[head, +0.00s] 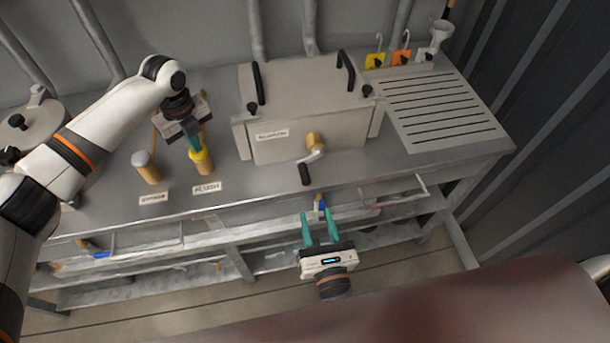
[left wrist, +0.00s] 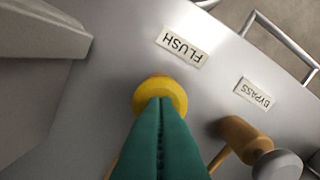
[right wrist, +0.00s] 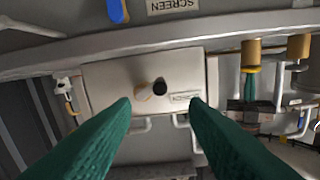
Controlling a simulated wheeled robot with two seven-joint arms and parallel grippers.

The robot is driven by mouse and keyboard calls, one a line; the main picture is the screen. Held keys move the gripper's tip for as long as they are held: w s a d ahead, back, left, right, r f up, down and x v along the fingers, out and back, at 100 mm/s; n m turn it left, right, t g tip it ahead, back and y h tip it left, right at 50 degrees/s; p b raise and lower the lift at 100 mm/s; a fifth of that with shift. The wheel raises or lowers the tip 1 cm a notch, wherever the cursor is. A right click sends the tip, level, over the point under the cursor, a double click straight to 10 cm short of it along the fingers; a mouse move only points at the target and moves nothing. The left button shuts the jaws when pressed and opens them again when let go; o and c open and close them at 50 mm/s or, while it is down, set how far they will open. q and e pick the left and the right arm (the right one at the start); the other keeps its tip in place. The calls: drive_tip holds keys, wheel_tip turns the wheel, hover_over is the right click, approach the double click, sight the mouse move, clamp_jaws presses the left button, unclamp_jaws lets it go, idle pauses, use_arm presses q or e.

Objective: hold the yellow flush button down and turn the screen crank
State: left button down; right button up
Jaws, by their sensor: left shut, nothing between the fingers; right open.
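The yellow flush button (head: 201,157) tops a short post behind the FLUSH label on the bench. My left gripper (head: 194,146) is shut and empty, pointing down with its tips at the button's top. In the left wrist view the tips overlap the yellow button (left wrist: 160,90); I cannot tell how far it is pressed. The screen crank (head: 314,156) sits on the front of a grey box, its black handle hanging down. My right gripper (head: 316,213) is open and empty in front of the bench edge. In the right wrist view the crank (right wrist: 150,90) shows between and beyond the fingers.
A grey-topped bypass post (head: 146,168) stands left of the flush post. The grey box (head: 270,148) has black handles and knobs on top. A slotted drain board (head: 440,105) is at the right, with hanging tags behind. A rail runs along the bench front near my right gripper.

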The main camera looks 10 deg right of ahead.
sight(307, 185)
drive_tip(key=w, duration=1.1)
drive_tip(key=shift+w, duration=0.4)
drive_tip(key=shift+c, duration=0.2)
clamp_jaws()
